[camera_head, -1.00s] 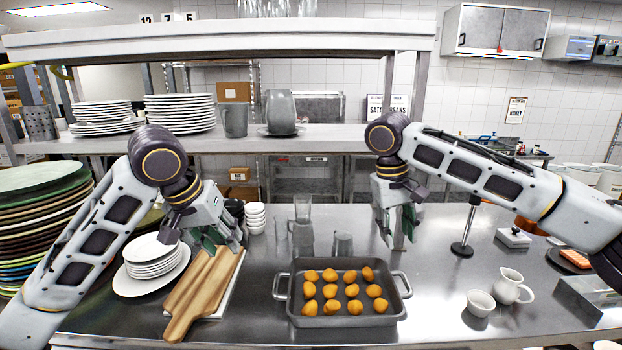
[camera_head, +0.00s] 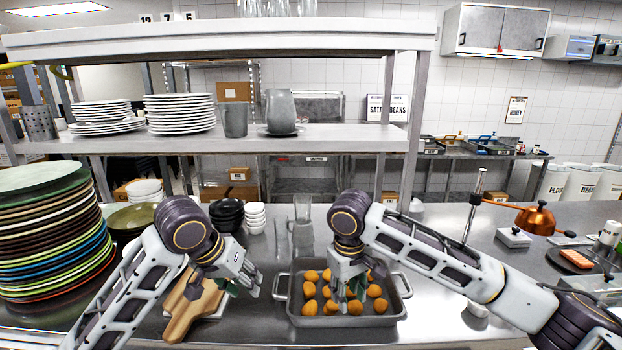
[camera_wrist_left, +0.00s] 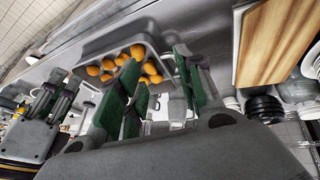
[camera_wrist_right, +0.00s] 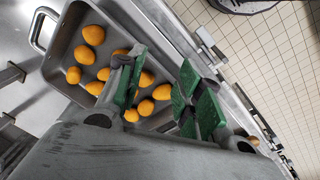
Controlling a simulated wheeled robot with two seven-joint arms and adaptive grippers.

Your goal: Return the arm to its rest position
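Tall plate stacks (camera_head: 40,240) stand at the left. Black bowls (camera_head: 227,214), white bowls (camera_head: 255,217) and glasses (camera_head: 302,207) stand behind the tray. An overhead shelf (camera_head: 330,138) crosses the back. A copper pan (camera_head: 536,218) and a lamp-like stand (camera_head: 474,205) are at right.

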